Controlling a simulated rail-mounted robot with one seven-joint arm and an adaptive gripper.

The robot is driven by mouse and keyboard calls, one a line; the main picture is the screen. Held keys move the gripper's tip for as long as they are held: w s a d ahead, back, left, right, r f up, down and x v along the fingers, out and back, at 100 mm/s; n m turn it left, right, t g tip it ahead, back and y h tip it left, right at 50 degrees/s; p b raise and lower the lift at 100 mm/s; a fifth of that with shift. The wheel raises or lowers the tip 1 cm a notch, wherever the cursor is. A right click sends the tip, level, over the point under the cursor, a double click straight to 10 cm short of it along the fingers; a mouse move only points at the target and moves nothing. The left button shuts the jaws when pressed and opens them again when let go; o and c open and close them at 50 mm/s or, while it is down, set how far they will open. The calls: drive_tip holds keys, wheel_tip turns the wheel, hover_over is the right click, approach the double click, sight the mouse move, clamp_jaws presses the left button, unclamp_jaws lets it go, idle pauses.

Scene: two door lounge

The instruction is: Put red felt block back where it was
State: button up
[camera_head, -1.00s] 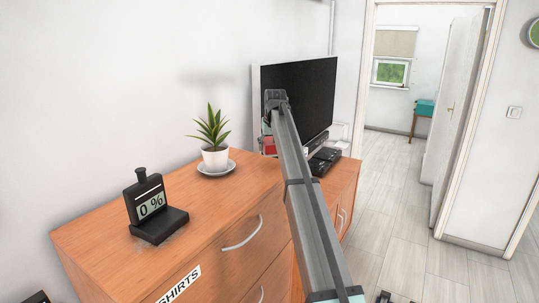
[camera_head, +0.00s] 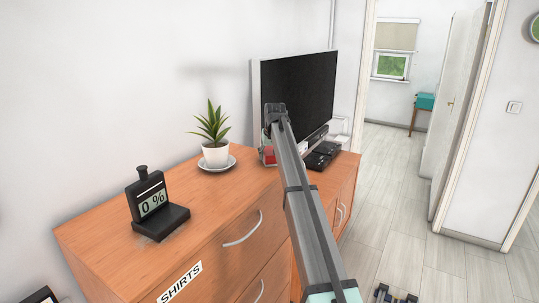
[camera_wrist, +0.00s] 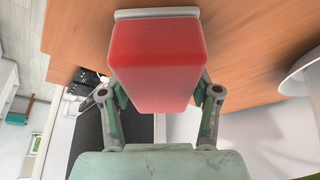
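The red felt block (camera_wrist: 157,62) fills the middle of the wrist view, between the two fingers of my gripper (camera_wrist: 160,98). The fingers lie along both sides of the block and appear closed on it; their tips are hidden behind it. In the head view a small red part of the block (camera_head: 269,155) shows left of my arm, over the far end of the orange dresser (camera_head: 110,245), near the TV. My arm hides most of the gripper there. I cannot tell whether the block touches the dresser top.
A potted plant (camera_head: 214,152) on a saucer stands left of the block. The TV (camera_head: 300,95) and a black box (camera_head: 322,155) stand behind and right. The dresser top between plant and display is clear.

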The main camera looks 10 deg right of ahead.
drive_tip(key=o, duration=0.4)
drive_tip(key=b+v, duration=0.3)
drive_tip(key=v, duration=0.9)
drive_tip(key=shift+r+b, duration=0.2)
drive_tip(key=shift+b, duration=0.15)
